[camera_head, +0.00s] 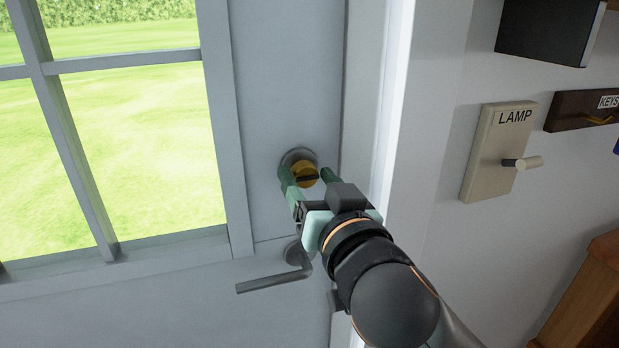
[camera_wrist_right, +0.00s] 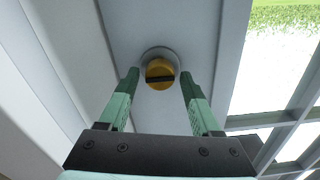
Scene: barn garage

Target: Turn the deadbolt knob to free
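The deadbolt knob (camera_head: 305,173) is a round yellow knob with a dark bar across it, on a grey round plate (camera_head: 296,155) on the grey door. It also shows in the right wrist view (camera_wrist_right: 159,72), where the dark bar lies nearly level. My right gripper (camera_head: 311,174) is in front of the door at the knob. Its green fingers (camera_wrist_right: 158,85) are open, one to each side of the knob, with gaps visible in the right wrist view. I cannot tell how far the fingertips are from the door. My left gripper is in neither view.
A dark door lever (camera_head: 275,283) is below the knob, partly behind my right arm. A windowed part of the door (camera_head: 222,150) is on the left. On the right wall are a LAMP switch plate (camera_head: 500,150), a KEYS rack (camera_head: 585,110) and a wooden piece of furniture (camera_head: 590,300).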

